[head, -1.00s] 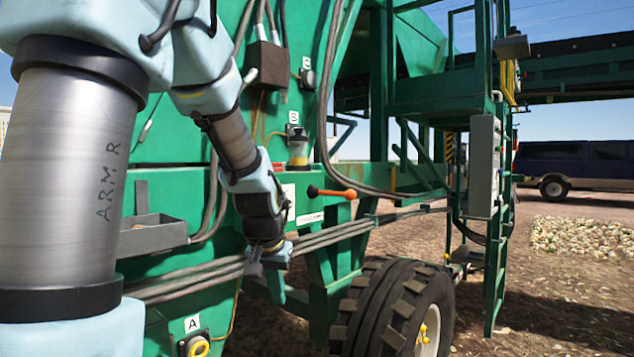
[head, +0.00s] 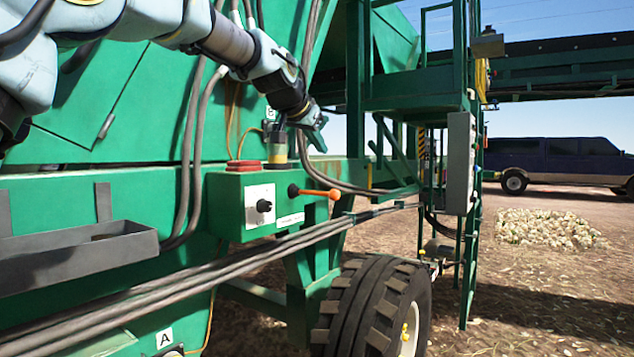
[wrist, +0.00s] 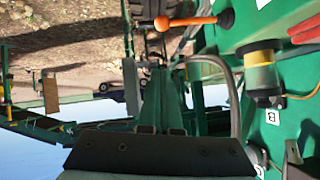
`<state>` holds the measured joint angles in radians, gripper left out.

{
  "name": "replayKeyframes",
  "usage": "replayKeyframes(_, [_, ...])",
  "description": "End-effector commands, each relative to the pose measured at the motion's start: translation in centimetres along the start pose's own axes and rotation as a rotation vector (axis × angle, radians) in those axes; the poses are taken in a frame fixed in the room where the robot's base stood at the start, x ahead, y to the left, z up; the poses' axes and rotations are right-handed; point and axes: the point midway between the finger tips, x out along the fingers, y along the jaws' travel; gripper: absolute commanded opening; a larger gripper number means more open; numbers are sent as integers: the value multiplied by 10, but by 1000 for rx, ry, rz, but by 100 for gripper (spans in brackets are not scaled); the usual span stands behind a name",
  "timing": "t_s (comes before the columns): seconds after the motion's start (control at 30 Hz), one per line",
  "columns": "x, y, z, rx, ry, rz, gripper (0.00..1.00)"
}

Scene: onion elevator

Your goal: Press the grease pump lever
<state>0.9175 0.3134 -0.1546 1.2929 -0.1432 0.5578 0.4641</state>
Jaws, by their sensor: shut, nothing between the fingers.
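The lever with an orange grip (head: 318,193) sticks out to the right from a black pivot on a green box. It also shows in the wrist view near the top (wrist: 185,20). A clear reservoir with yellow grease (head: 277,148) stands on the same box, and it shows at the right of the wrist view (wrist: 262,72). My gripper (head: 318,132) is shut and empty, above the orange grip in the head view and apart from it. In the wrist view my closed fingers (wrist: 163,90) show in the middle, below the lever in the picture.
The box (head: 226,210) carries a black knob (head: 264,206) on a white plate. Grey hoses (head: 200,275) run along the front below it. A metal tray (head: 80,262) juts out at left. A large tire (head: 370,305) stands below, and a ladder (head: 470,240) at right.

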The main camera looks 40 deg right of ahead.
Motion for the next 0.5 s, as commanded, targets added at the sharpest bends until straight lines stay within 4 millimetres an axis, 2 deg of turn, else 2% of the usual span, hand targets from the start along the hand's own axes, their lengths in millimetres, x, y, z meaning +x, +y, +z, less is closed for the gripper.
replayKeyframes(0.27, [3,-1,1,-2,-2,-1,0])
replayKeyframes(0.37, [12,-1,1,-2,-4,0,0])
replayKeyframes(0.5, [36,-1,0,-2,-5,1,0])
